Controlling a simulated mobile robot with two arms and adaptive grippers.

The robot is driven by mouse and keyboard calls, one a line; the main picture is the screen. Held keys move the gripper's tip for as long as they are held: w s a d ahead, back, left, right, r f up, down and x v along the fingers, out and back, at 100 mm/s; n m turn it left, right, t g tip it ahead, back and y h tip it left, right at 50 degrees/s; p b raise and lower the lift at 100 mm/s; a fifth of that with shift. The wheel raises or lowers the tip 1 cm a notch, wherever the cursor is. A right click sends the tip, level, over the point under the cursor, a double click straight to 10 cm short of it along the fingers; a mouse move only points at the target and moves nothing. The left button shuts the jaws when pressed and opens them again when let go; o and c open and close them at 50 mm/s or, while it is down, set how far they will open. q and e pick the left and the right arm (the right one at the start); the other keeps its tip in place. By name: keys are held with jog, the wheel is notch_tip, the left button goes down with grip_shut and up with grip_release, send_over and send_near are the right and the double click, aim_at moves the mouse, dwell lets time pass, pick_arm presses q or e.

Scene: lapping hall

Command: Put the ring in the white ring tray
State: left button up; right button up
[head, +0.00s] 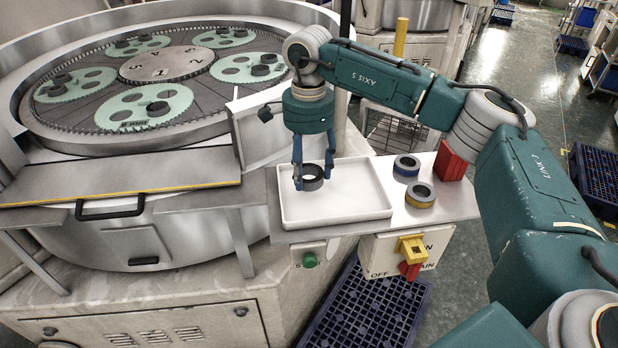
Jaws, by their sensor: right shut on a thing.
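A dark grey ring (313,184) is between the fingers of my right gripper (313,179), which is shut on it. The ring is at the left part of the white ring tray (355,215), over its floor. I cannot tell whether the ring touches the tray floor or is held just above it. The tray is a shallow white rectangle on a metal shelf beside the lapping machine. My left gripper is not in view.
Two more rings, one with a blue band (407,166) and one with a yellow band (420,195), lie on the shelf right of the tray. A red block (449,162) stands behind them. The lapping machine (165,75) with green carriers fills the left. Switches sit below the shelf.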

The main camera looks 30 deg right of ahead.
aim_at(309, 194)
notch_tip(309, 194, down, 4)
jog(key=shift+r+p, duration=0.25)
jog(key=shift+p, duration=0.4)
jog(key=shift+f, duration=0.35)
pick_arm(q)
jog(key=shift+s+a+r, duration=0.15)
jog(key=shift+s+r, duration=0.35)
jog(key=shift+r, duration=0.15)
pick_arm(e)
jog(key=shift+f, duration=0.15)
jog(key=o, duration=1.3)
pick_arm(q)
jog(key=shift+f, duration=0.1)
